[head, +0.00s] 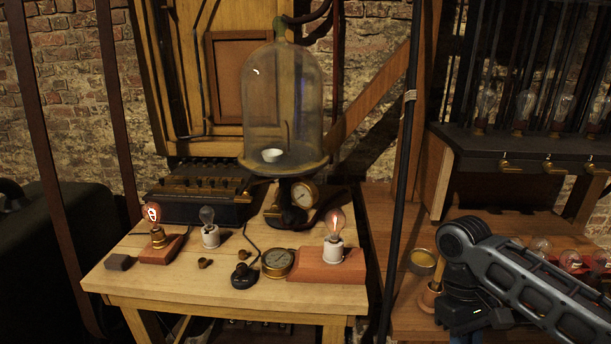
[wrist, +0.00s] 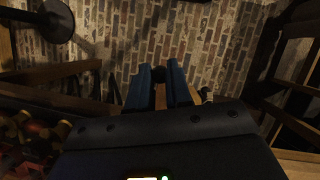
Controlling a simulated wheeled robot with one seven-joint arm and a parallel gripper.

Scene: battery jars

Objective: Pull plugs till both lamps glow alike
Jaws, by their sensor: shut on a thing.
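The left lamp (head: 152,213) glows orange-red on a reddish wooden base. The right lamp (head: 335,222) glows a softer orange in a white socket on a red block (head: 312,267). A dark plug box (head: 200,208) with a row of knobs along its top stands at the back left of the table. Two small brown pieces, perhaps plugs (head: 205,263), lie on the tabletop. My gripper (wrist: 160,78) is shut on a small dark thing (wrist: 158,74), partly hidden between the blue fingers. In the head view my gripper is off the table's right side, far from the plug box.
An unlit bulb (head: 208,216), a brass gauge (head: 278,262) and a black key (head: 244,276) stand on the table (head: 190,284). A glass bell jar (head: 284,105) rises behind. A black pole (head: 408,150) stands between the table and the right bench.

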